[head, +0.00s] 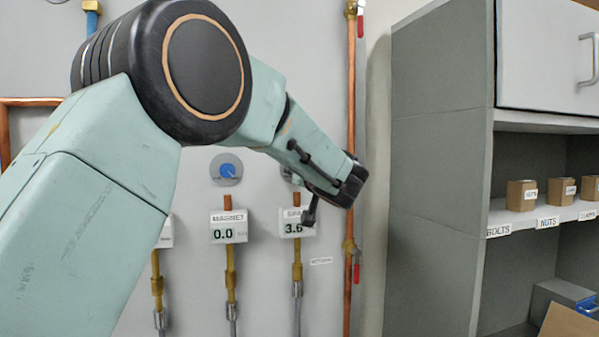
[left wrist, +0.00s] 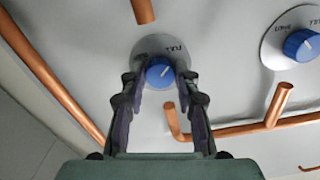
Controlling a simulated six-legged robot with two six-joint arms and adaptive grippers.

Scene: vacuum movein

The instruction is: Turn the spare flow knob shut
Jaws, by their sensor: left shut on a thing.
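The spare flow knob (left wrist: 160,72) is a blue dial with a white pointer mark, set in a round grey plate, in the upper middle of the left wrist view. My left gripper (head: 302,182) is shut on this knob, one finger on each side. In the head view the arm and gripper hide the knob, and only a sliver of its plate shows. Below it, a white display (head: 294,229) reads about 3.6; its label starts with "SPA" and is partly covered by a finger. My right gripper is not in view.
A second blue knob (head: 227,171) sits to the left, above the magnet display (head: 229,233) reading 0.0. A vertical copper pipe (head: 351,120) with red-handled valves runs close to the right of my gripper. A grey shelf unit (head: 437,170) stands further right.

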